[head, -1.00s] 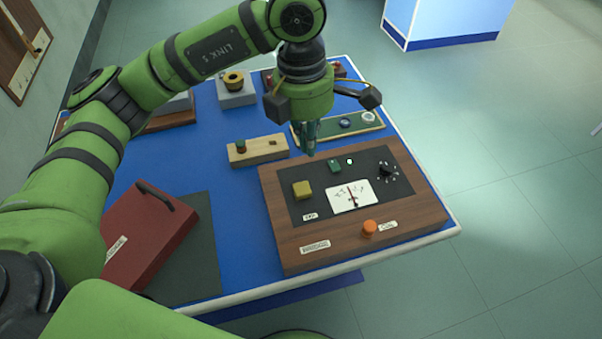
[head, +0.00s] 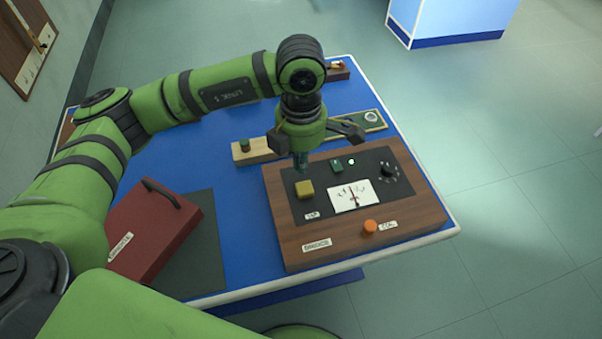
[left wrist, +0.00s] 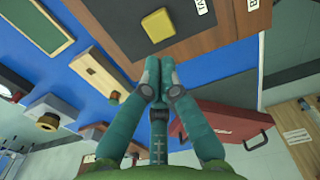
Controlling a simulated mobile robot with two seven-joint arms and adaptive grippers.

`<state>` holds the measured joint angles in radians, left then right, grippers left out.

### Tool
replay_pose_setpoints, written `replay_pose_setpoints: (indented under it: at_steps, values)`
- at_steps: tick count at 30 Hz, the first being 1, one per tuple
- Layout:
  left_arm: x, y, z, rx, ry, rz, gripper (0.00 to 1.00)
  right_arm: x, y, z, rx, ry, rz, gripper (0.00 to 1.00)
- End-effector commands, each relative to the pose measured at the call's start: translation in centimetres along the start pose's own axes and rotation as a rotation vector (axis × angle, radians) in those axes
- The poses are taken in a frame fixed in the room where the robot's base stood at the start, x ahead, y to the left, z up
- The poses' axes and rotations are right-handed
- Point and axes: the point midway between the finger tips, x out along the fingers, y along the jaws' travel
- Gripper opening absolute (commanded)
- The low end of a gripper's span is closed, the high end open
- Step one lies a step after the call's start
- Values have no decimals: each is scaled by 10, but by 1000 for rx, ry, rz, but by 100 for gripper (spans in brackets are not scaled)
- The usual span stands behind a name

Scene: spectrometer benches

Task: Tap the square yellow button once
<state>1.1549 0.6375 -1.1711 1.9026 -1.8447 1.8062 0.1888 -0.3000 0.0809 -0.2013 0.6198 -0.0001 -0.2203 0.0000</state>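The square yellow button (head: 304,189) sits on the dark panel of a wooden control box (head: 345,255), at the panel's left side. It also shows in the left wrist view (left wrist: 158,27), beyond my fingertips. My left gripper (head: 301,169) points down just behind the button in the head view, with a small gap between them. In the left wrist view its two teal fingers (left wrist: 152,66) meet at the tips with nothing between them. I see no contact with the button; the exact height above the panel is hard to tell. My right gripper is not in view.
The same panel carries a green button (head: 337,166), a small white light (head: 351,161), a black knob (head: 388,170) and a meter (head: 352,197). An orange button (head: 370,226) is at the box's front. A red box with a handle (head: 150,232) lies left. Blue tabletop lies between.

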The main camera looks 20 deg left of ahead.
Motion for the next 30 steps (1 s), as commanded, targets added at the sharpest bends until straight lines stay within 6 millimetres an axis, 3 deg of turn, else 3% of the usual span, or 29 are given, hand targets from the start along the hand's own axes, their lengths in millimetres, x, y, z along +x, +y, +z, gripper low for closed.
replay_pose_setpoints:
  at_steps: [6,12,25,30]
  values:
    - [38,0,-1,-1,3,-3,0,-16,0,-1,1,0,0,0]
    - [59,0,0,-1,1,-2,0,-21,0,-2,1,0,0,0]
    - [64,0,0,0,-1,0,0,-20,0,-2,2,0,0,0]
    - [76,0,0,0,0,0,0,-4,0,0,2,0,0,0]
